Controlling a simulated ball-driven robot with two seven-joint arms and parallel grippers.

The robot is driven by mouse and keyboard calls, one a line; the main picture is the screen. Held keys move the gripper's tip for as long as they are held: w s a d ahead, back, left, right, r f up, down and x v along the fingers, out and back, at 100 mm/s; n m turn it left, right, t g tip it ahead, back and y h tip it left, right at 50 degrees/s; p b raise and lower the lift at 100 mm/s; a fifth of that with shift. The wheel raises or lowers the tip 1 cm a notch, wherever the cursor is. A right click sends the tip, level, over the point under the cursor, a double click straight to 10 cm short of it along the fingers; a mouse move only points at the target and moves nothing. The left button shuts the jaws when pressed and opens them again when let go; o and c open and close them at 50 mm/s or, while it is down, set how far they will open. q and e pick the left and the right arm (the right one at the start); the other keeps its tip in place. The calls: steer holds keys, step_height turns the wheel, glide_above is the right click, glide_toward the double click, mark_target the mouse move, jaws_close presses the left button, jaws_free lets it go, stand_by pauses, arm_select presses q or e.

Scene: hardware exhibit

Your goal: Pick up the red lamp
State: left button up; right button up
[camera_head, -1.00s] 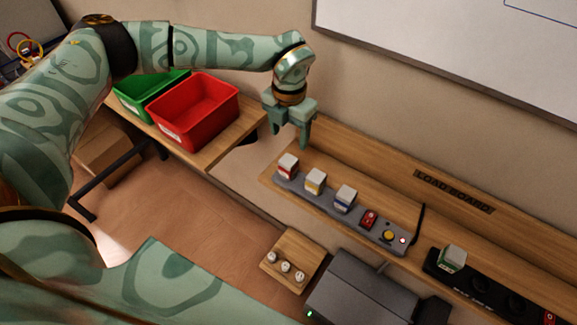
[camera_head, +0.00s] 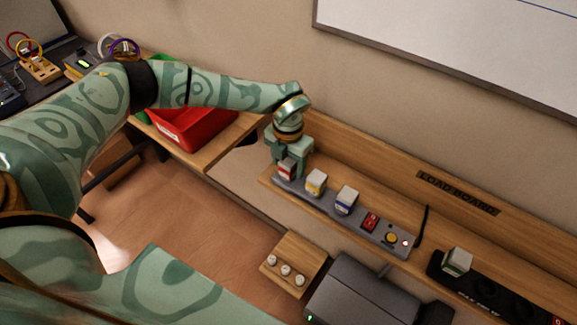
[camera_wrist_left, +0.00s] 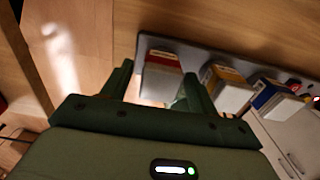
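The red lamp is a small white block with a red band (camera_head: 286,170), upright at the left end of a grey strip on the wooden board. My left gripper (camera_head: 288,160) is down at it, partly hiding it in the head view. In the left wrist view the red lamp (camera_wrist_left: 162,75) shows between the two fingers of my left gripper (camera_wrist_left: 157,85). The fingers are apart, with a gap visible on the left side of the lamp, so they look open around it. My right gripper is not in view.
A yellow-banded lamp (camera_head: 316,183) and a blue-banded lamp (camera_head: 346,200) stand close by on the strip (camera_head: 330,209). A red switch (camera_head: 371,221) and a yellow button (camera_head: 392,238) follow. A green-banded lamp (camera_head: 458,261) sits on a black strip. A red bin (camera_head: 200,132) stands left.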

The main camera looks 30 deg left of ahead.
mark_target(288, 160)
arm_select(q)
steer(key=c, duration=0.9)
steer(key=shift+o, duration=0.2)
steer(key=shift+r, duration=0.55)
step_height(288, 160, up, 3)
steer(key=shift+f+p, duration=0.1)
steer(key=shift+p, duration=0.35)
steer(key=s+d+r+p, duration=0.2)
steer(key=s+r, duration=0.7)
steer(key=s, duration=0.4)
steer(key=shift+s, duration=0.4)
steer(key=shift+r, duration=0.1)
